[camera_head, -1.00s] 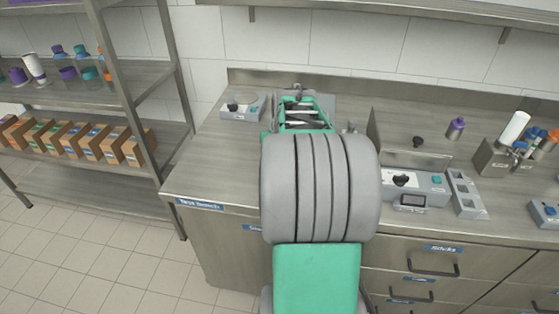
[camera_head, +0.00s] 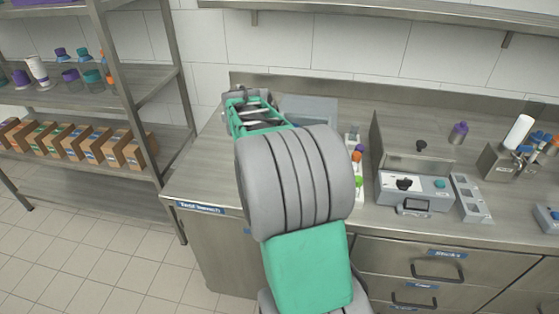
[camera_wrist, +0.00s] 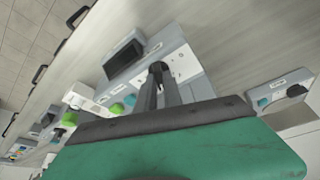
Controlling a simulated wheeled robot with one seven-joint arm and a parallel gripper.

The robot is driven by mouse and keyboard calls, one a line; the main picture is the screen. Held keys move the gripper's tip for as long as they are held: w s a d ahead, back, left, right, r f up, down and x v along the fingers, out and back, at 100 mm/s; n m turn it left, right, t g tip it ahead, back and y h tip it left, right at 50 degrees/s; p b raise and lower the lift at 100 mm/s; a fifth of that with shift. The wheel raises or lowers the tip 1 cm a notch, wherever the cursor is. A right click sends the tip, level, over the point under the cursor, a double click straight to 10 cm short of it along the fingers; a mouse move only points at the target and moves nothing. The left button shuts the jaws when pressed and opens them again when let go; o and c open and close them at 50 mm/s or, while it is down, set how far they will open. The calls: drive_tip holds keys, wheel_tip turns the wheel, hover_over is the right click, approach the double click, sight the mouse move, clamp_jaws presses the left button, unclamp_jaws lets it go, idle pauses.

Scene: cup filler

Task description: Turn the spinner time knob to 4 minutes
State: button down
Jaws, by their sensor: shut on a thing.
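In the wrist view, a grey machine, seemingly the spinner, has a white dial panel (camera_wrist: 181,62) and a dark display (camera_wrist: 124,59) beside it. My gripper (camera_wrist: 159,73) reaches onto this panel with its dark fingers close together. They are shut on the spinner time knob, which they mostly hide. I cannot read the dial marks or the setting. In the head view, my arm hides the gripper, the knob and this machine.
A second device with a dark knob (camera_wrist: 296,91) stands toward the bench back. In the head view, another knob device (camera_head: 415,190) and a grey slotted block (camera_head: 470,198) stand to the right. Small coloured items (camera_head: 358,181) stand beside my arm. A shelf rack (camera_head: 110,80) is at left.

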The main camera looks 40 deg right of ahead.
drive_tip(key=shift+m, duration=0.5)
drive_tip(key=c, duration=1.5)
unclamp_jaws()
drive_tip(key=v, duration=0.8)
drive_tip(key=shift+w, duration=0.2)
